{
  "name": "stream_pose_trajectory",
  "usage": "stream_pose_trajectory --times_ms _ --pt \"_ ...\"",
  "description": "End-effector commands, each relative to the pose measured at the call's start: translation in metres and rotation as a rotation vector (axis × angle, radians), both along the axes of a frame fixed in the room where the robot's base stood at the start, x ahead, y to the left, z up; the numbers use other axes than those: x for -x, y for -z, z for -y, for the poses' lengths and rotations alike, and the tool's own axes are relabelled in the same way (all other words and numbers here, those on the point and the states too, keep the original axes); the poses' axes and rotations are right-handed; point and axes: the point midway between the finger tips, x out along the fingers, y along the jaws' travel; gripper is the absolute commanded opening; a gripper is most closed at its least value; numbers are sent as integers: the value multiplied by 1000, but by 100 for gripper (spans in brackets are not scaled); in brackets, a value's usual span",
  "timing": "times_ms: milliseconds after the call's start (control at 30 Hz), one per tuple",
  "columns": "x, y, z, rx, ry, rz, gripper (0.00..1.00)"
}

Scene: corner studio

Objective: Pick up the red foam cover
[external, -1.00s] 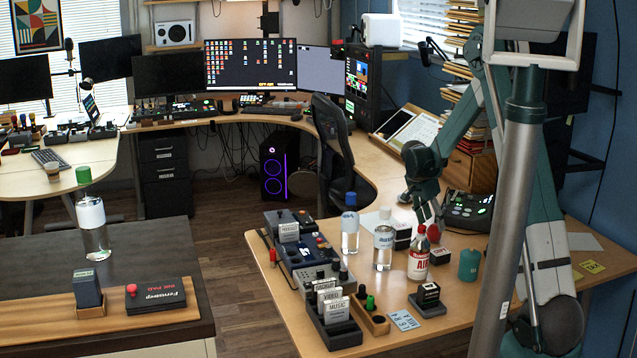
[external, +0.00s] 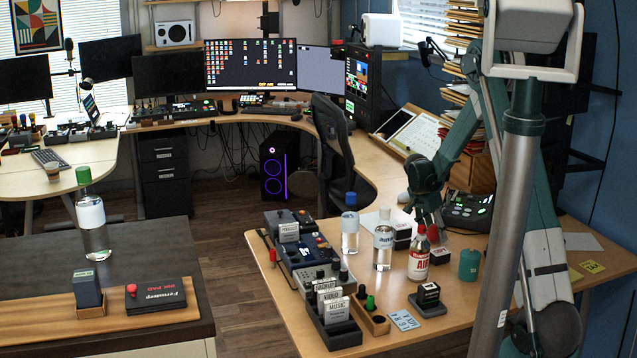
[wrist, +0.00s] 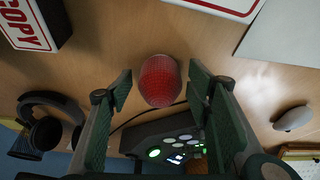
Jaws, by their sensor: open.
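The red foam cover (wrist: 160,80), rounded with a mesh-like surface, rests on the wooden desk in the wrist view. It lies between and just past the tips of my gripper (wrist: 161,92). Both fingers are apart, with a gap on each side of the cover, and hold nothing. The cover is largely hidden there by my gripper.
A red-and-white bottle (external: 419,262), a clear bottle (external: 383,248) and a teal cylinder (external: 469,265) stand nearby. A control panel with lit buttons (wrist: 165,145) and a black box marked COPY (wrist: 30,25) flank the cover. A grey mouse-like object (wrist: 292,118) lies right.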

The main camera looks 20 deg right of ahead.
Motion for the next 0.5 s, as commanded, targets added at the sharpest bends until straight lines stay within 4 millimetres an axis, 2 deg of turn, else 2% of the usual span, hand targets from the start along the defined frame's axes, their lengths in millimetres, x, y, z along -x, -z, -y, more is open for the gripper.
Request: stream_pose_trajectory --times_ms 133,333,500 --pt "0 0 0 0 0 0 50" --pt "0 0 0 0 0 0 26" --pt "0 0 0 0 0 0 26"
